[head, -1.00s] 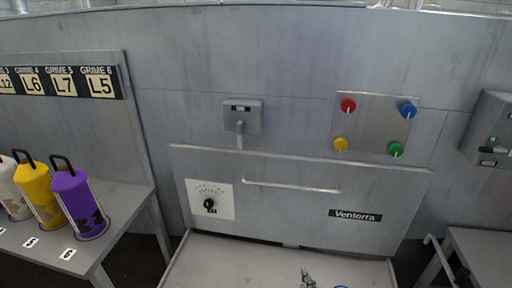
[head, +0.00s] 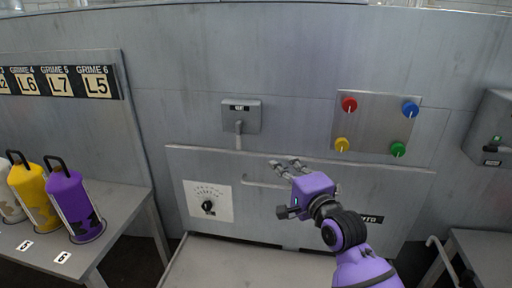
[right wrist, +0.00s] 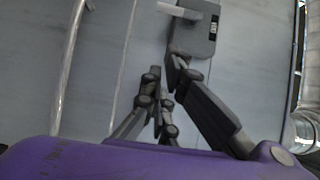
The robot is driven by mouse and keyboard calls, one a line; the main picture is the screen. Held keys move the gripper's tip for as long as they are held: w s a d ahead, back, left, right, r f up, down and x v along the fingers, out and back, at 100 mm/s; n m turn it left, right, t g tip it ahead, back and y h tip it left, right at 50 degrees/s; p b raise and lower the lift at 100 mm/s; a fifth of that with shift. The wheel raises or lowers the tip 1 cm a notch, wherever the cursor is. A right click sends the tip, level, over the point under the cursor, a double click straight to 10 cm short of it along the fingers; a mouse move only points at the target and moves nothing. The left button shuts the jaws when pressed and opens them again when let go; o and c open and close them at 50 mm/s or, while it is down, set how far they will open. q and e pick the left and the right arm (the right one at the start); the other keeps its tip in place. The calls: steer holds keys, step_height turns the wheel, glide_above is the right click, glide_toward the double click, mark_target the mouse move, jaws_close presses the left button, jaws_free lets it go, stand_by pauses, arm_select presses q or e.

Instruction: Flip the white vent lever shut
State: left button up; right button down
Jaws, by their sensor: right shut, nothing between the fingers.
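The vent lever (head: 239,136) is a pale bar that hangs down from a grey vent box (head: 252,117) on the wall panel. In the right wrist view the whitish lever (right wrist: 178,11) sticks out to the left of the box (right wrist: 198,38), near the top edge. My right gripper (head: 285,165) is shut and empty. In the head view it appears to the right of and below the lever, in front of the cabinet handle, with a visible gap to the lever. My left gripper is not in view.
A panel with red, blue, yellow and green knobs (head: 376,125) is on the right. A dial (head: 208,207) is below the lever. A horizontal handle bar (head: 262,184) lies near the gripper. Purple and yellow cylinders (head: 72,205) stand on the left table.

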mark_target(239, 137)
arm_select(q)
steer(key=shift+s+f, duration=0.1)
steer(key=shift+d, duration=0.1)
arm_select(e)
steer(key=shift+w, duration=0.1)
arm_select(q)
steer(key=shift+p, duration=0.3)
arm_select(e)
steer(key=s+a+x, duration=0.1)
steer(key=a+x, duration=0.1)
steer(key=x, duration=1)
steer(key=shift+w+a, duration=0.3)
steer(key=shift+a, duration=0.15)
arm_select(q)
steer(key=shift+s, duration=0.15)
arm_select(e)
steer(key=shift+f, duration=0.1)
